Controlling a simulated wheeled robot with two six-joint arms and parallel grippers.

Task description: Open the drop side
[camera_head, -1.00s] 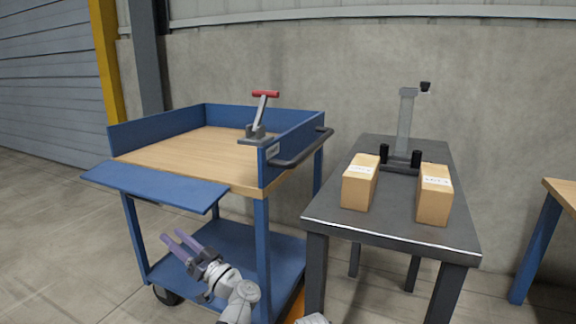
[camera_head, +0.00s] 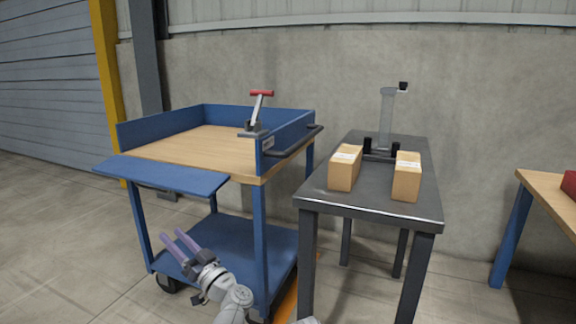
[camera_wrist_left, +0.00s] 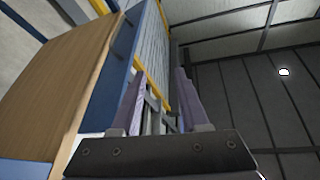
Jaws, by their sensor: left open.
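The blue cart has a wooden deck (camera_head: 190,150) with raised blue walls at the back and right. Its front drop side (camera_head: 162,175) is folded outward and lies about level with the deck. A clamp with a red handle (camera_head: 261,93) stands upright at the cart's right side. My left gripper (camera_head: 176,241) is open and empty, below and in front of the drop side, with its purple fingers pointing up and left. In the left wrist view the gripper's two fingers (camera_wrist_left: 157,98) stand apart with nothing between them. My right gripper is not in view.
A dark table (camera_head: 375,200) on the right holds two cardboard boxes, one on the left (camera_head: 345,168) and one on the right (camera_head: 406,178), and a grey post stand (camera_head: 386,120). A push handle (camera_head: 297,145) sticks out from the cart's right wall. Floor left of the cart is free.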

